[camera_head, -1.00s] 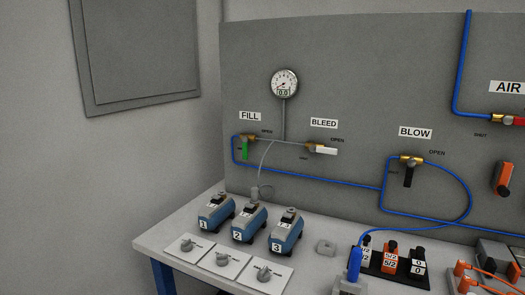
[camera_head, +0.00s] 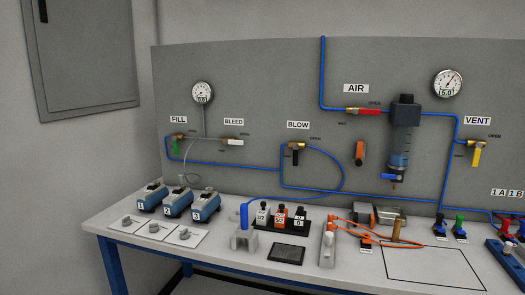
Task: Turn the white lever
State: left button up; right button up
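The white lever (camera_head: 233,142) sits on a brass valve under the BLEED label (camera_head: 234,122) on the grey panel. It lies horizontal, pointing right from the valve body. A thin grey line joins it to the round gauge (camera_head: 203,93) above and to the neighbouring FILL valve with its green lever (camera_head: 175,146), which hangs down. Small OPEN and SHUT marks stand around the white lever. Neither of my grippers shows in the view.
The bench (camera_head: 130,222) carries blue numbered units (camera_head: 178,202) and knobs below the panel. A blue hose (camera_head: 342,180) loops under the BLOW valve's black lever (camera_head: 295,155). A red lever (camera_head: 369,112), an air filter (camera_head: 401,140) and a yellow lever (camera_head: 477,156) are further right.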

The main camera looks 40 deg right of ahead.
aim_at(225, 142)
jog(key=k, duration=0.15)
jog(key=z, duration=1.4)
